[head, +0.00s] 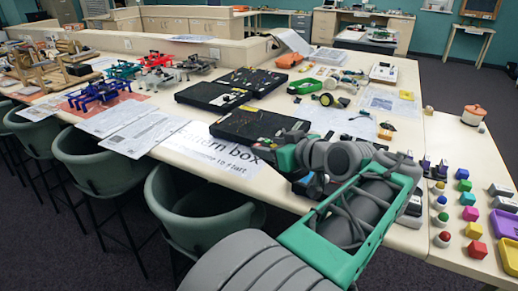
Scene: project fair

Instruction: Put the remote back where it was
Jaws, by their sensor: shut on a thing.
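My arm reaches from the bottom of the head view over the long cream table (213,101). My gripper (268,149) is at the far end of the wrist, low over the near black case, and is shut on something. The held thing is dark and small in the picture, mostly hidden by my wrist. I take it for the remote, but its outline is not clear. I cannot make out another remote on the tables.
Open black cases (217,93) lie behind the gripper. Papers (133,130) and a sign (213,150) lie along the front edge, with green chairs (92,160) below. Coloured blocks (468,199) stand on the right table. A green-and-white wheeled model (306,87) stands further back.

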